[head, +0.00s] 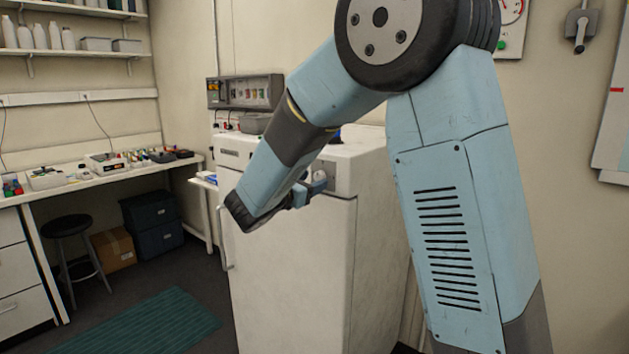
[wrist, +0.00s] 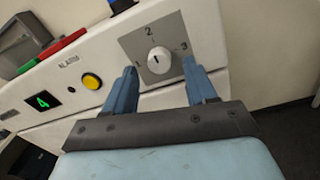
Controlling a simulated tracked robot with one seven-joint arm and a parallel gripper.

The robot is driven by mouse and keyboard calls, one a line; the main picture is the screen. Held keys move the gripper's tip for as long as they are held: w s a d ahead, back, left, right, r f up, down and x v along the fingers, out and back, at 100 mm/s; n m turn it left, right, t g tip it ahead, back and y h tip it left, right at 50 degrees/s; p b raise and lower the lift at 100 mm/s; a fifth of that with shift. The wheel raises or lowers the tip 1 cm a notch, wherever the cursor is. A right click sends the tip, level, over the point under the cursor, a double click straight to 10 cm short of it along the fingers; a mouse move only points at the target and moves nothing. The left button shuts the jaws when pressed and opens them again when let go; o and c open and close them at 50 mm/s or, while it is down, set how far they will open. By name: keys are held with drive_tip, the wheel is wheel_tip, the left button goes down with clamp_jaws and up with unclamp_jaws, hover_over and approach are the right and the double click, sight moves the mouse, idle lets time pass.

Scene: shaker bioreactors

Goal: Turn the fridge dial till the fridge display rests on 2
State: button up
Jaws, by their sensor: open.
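The fridge (head: 290,265) is a white cabinet, with my gripper (head: 312,190) at the top of its front in the head view. In the wrist view the fridge dial (wrist: 159,60) is a round white knob on a grey plate marked 1, 2 and 3. The fridge display (wrist: 43,101) shows a green 4 on black. My gripper (wrist: 162,80) is open, with one blue finger on each side of the dial's lower part. I cannot tell whether the fingers touch the knob.
A yellow button (wrist: 92,81) sits between the display and the dial, near the word ALARM. Red and green items (wrist: 62,47) lie on the fridge top. A bench (head: 100,175), a black stool (head: 68,226) and a green mat (head: 140,325) are at the left.

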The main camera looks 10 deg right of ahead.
drive_tip(key=shift+x, duration=1.05)
drive_tip(key=shift+c, duration=0.3)
clamp_jaws()
